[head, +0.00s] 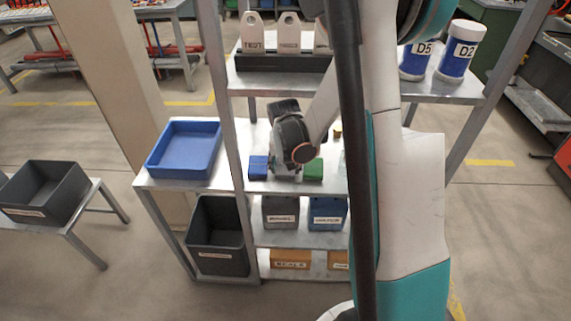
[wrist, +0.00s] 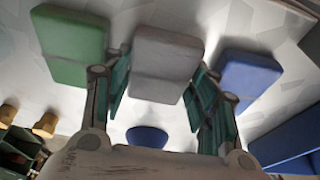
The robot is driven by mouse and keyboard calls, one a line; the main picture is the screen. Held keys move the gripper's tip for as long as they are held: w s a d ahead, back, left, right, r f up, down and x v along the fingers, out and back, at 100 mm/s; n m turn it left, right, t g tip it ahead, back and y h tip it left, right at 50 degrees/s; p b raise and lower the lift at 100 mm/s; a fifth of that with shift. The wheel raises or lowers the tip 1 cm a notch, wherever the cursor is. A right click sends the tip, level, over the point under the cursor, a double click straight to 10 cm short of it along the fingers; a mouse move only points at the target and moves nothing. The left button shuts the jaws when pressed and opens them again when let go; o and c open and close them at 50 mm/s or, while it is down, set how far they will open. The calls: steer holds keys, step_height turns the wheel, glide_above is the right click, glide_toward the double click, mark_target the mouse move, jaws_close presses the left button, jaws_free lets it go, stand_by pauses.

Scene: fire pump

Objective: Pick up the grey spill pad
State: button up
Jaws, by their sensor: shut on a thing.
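The grey spill pad (wrist: 165,62) lies between the two fingers of my gripper (wrist: 160,84) in the wrist view, and the fingers are shut on its sides. In the head view my gripper (head: 286,172) is low over the shelf top, and the grey pad is largely hidden under it. A green pad (wrist: 70,45) is on one side of the grey pad and a blue pad (wrist: 249,74) on the other. In the head view the blue pad (head: 258,168) is left of my gripper and the green pad (head: 313,169) right. I cannot tell whether the grey pad touches the shelf.
A blue tray (head: 185,148) stands on the shelf's left end. Labelled bins (head: 280,213) sit on the level below. An upper shelf (head: 447,91) carries blue-and-white canisters (head: 461,52) above. A grey upright post (head: 232,150) stands near my gripper's left.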

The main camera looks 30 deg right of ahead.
steer(key=shift+r+p, duration=0.6)
steer(key=shift+r, duration=0.05)
steer(key=s+a, duration=1)
steer(key=s, duration=0.5)
steer(key=shift+f, duration=0.2)
steer(key=shift+w, duration=0.1)
steer(key=shift+c, duration=0.3)
